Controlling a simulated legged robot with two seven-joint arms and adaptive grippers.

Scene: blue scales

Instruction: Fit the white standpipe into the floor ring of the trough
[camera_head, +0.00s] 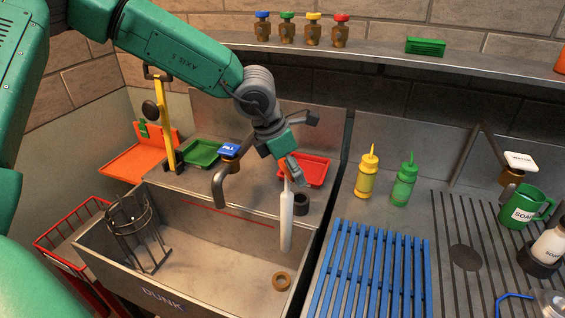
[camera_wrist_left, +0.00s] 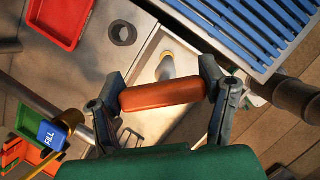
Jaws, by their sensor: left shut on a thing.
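The white standpipe (camera_head: 287,222) hangs close to upright from my left gripper (camera_head: 293,180), over the right part of the trough (camera_head: 190,216). In the left wrist view my left gripper (camera_wrist_left: 165,95) is shut on an orange crosswise grip (camera_wrist_left: 162,95), which seems to be the pipe's top. The brown floor ring (camera_head: 281,281) lies on the trough floor, below and nearer than the pipe's lower end, which looks apart from it. The ring shows partly beyond the grip in the left wrist view (camera_wrist_left: 167,58); the pipe there is mostly hidden. My right gripper is out of view.
A black wire basket (camera_head: 135,232) stands at the trough's left. A tap (camera_head: 221,182) with a blue handle reaches over it. A dark collar (camera_head: 301,203) and a red tray (camera_head: 316,170) sit on the back ledge. A blue rack (camera_head: 372,268) lies right.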

